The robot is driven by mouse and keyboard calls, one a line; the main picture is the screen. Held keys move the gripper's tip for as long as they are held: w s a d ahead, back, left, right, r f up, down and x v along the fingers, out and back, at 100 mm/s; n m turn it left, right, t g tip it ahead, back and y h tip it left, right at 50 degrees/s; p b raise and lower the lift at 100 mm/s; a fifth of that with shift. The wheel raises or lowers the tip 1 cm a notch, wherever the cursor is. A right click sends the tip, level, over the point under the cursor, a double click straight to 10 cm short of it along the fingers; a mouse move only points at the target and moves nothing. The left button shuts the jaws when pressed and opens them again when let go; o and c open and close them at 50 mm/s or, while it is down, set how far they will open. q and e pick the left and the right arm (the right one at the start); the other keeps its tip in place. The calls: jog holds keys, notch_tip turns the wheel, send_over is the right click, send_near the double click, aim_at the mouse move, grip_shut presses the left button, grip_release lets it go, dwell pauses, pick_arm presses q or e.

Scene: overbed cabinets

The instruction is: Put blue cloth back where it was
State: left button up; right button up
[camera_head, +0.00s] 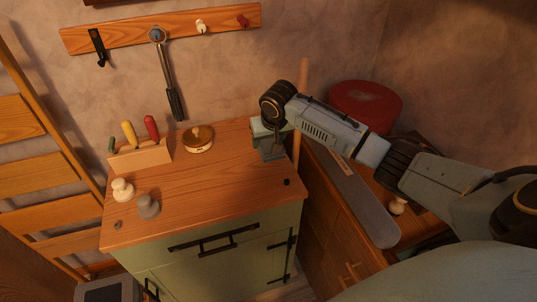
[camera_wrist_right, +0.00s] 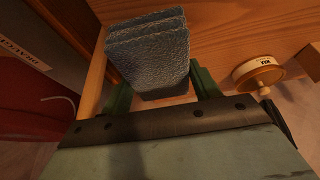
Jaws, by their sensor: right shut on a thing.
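A blue-grey folded cloth (camera_wrist_right: 150,50) with several layers shows in the wrist view, between the two green fingers of my right gripper (camera_wrist_right: 163,90). The gripper is shut on it. In the head view my right gripper (camera_head: 270,148) points down over the back right corner of the wooden top of the green cabinet (camera_head: 225,185). The cloth is hard to make out there, as the gripper and wrist cover it. I cannot tell whether the cloth touches the top. My left gripper is not in view.
A round brass-coloured tin (camera_head: 199,140), a wooden block with coloured handles (camera_head: 140,155) and two small knobbed pieces (camera_head: 149,206) stand on the top. A wooden pole (camera_head: 303,80) rises beside the gripper. A grey board (camera_head: 355,200) and red round thing (camera_head: 366,100) are right. The top's front middle is clear.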

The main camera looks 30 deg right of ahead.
jog(key=shift+f+b, duration=0.3)
jog(key=shift+f, duration=2.15)
jog(key=shift+f, duration=0.1)
jog(key=o, duration=0.9)
jog(key=shift+r, duration=0.2)
jog(key=p+v, duration=0.2)
jog(key=v, duration=1)
jog(key=shift+s+f, duration=0.1)
